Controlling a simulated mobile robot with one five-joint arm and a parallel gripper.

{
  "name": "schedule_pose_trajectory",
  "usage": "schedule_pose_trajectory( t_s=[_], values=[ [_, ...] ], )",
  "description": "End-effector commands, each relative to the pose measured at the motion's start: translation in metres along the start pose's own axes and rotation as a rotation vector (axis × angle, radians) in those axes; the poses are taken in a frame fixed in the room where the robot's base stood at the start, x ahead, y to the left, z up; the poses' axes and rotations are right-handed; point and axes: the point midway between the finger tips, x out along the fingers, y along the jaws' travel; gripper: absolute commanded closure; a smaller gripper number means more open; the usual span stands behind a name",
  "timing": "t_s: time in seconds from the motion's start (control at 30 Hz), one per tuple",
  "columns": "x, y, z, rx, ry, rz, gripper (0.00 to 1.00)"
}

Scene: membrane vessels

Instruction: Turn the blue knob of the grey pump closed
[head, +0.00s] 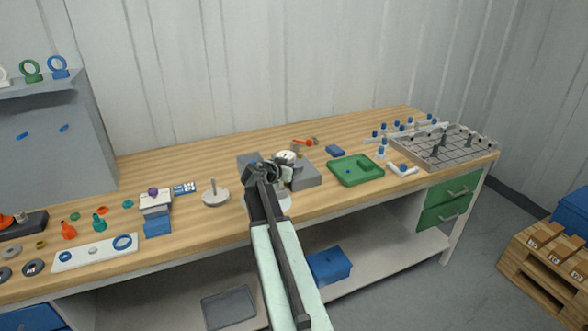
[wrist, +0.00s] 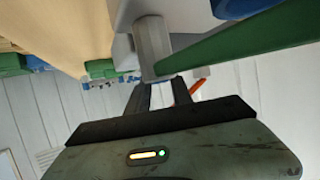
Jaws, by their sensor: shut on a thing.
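The grey pump (head: 305,174) stands on the bench at the middle, partly hidden by my arm, with a white round part (head: 286,157) on it. My gripper (head: 262,170) is right beside the pump. In the wrist view my gripper (wrist: 164,80) is shut at the lower end of a grey faceted post (wrist: 152,42). A green bar (wrist: 240,45) runs from near the fingertips to the right. A rounded blue part (wrist: 235,7), cut off at the top edge, may be the blue knob. I cannot make out the knob in the head view.
A green tray (head: 355,171) lies right of the pump, with a wire rack (head: 445,145) beyond. A round base with a peg (head: 215,194) stands to the left. Several small parts lie at the far left.

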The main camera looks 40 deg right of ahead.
Motion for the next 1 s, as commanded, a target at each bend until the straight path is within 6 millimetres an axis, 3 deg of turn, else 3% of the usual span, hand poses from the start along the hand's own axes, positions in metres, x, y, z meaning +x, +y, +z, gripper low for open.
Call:
schedule_pose_trajectory(
  t_s=[0.47,0.5,0.57,0.87,1.0],
  values=[
    [-0.0004,-0.0002,0.0030,0.011,-0.008,0.013,1.00],
    [-0.0003,-0.0002,0.0029,0.010,-0.008,0.013,0.68],
    [-0.0002,0.0000,0.0027,0.010,-0.007,0.013,0.51],
    [-0.0001,0.0003,0.0012,0.008,-0.004,0.013,0.51],
    [-0.0089,0.0008,-0.0002,0.008,-0.004,0.013,0.51]
  ],
)
